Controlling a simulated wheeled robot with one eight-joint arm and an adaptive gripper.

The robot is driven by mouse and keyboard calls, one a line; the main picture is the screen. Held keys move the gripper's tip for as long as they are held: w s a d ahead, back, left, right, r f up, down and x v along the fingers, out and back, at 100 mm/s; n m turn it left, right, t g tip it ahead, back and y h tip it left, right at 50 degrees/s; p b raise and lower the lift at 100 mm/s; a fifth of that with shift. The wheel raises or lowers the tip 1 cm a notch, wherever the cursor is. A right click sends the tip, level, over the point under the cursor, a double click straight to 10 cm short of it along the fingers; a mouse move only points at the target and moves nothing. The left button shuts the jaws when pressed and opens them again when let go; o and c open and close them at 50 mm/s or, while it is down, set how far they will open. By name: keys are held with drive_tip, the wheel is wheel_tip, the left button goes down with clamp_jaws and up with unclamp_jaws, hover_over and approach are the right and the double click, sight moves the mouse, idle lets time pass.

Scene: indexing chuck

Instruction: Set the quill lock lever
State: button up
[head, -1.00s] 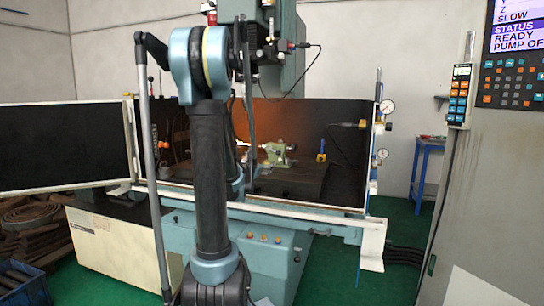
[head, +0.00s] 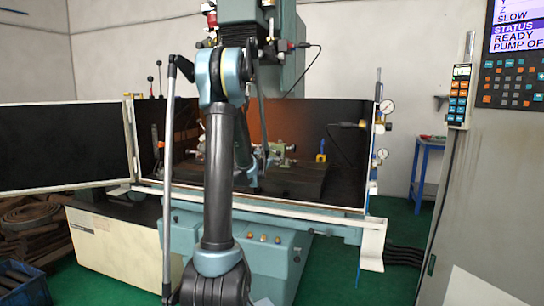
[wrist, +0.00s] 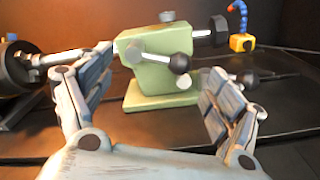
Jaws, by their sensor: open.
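A light green tailstock (wrist: 150,62) stands ahead of my gripper in the wrist view. A lever with a dark ball knob (wrist: 180,62) is on its near side; a short metal rod joins the knob to the body. I cannot tell for sure which is the quill lock lever. My gripper (wrist: 159,62) is open and empty, its fingers either side of the tailstock in the picture, with the ball knob between them. The tailstock (head: 277,150) is small in the head view.
A dark cylindrical chuck unit (wrist: 18,72) is at the left of the wrist view. A blue hose on a yellow block (wrist: 241,42) stands behind right. A low white rail (head: 290,214) runs along the machine's front.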

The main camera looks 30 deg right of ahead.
sight(274, 151)
drive_tip(key=shift+x, duration=1.65)
